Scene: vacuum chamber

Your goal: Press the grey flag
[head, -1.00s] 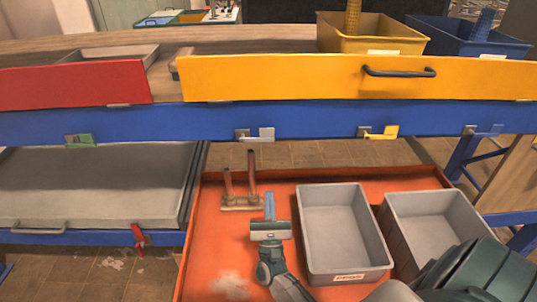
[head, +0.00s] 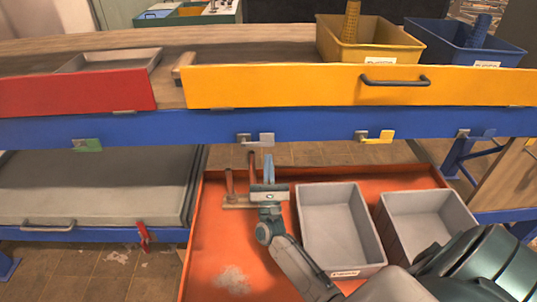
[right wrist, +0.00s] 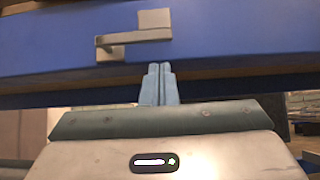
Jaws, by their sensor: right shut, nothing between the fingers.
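The grey flag (head: 258,139) is a small angular tab on the front of the blue beam, left of the yellow flag. It also shows in the right wrist view (right wrist: 135,37), above my fingers. My right gripper (head: 268,158) is shut and empty, its blue fingers pointing up just below the grey flag. In the right wrist view its fingertips (right wrist: 160,68) are close under the blue beam's lower edge, apart from the flag in the picture. My left gripper is not in view.
A green flag (head: 88,145), a yellow flag (head: 375,137) and a blue flag (head: 476,134) sit along the blue beam (head: 320,128). Below, an orange tray (head: 215,255) holds two grey bins (head: 338,230) and upright pegs (head: 229,183). A yellow drawer front (head: 280,87) is above.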

